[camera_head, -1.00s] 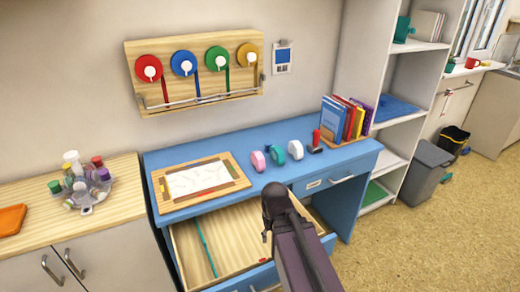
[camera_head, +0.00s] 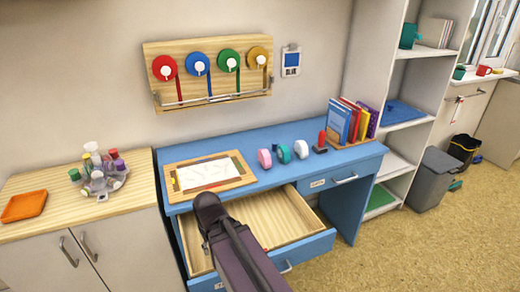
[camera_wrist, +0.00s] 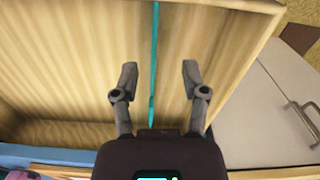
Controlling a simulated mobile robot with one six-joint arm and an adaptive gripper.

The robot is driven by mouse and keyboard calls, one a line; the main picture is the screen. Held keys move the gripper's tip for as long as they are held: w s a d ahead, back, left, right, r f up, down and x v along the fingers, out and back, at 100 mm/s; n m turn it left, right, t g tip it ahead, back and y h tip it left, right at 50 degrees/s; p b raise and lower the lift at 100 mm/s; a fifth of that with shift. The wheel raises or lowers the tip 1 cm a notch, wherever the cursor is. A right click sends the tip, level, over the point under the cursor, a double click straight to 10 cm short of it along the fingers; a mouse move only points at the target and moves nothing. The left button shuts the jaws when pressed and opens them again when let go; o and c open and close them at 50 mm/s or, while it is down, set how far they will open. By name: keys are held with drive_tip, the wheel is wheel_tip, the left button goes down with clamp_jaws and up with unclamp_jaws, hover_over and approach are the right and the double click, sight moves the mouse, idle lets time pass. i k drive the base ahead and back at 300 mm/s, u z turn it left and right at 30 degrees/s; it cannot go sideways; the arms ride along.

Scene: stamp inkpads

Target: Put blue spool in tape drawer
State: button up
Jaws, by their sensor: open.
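The blue spool (camera_head: 197,64) hangs on the wooden wall rack (camera_head: 250,106), between the red and green spools, with its blue ribbon hanging down. An open, light-wood drawer (camera_head: 318,243) with a blue front extends from the blue desk. My arm reaches over its left part in the head view, where my gripper's fingers cannot be made out. In the wrist view my gripper (camera_wrist: 159,73) is open and empty above the drawer's interior. A thin teal strip (camera_wrist: 154,50) lies between its fingers in the picture, apart from them.
A shut, labelled drawer (camera_head: 335,182) is at the desk's right. A grey bin (camera_head: 432,178) stands right.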

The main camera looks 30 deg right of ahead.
sight(264, 235)
drive_tip(key=u, duration=1.35)
drive_tip(key=i, duration=0.2)
drive_tip(key=z, duration=2.65)
drive_tip(key=i, duration=0.25)
drive_tip(key=u, duration=0.3)
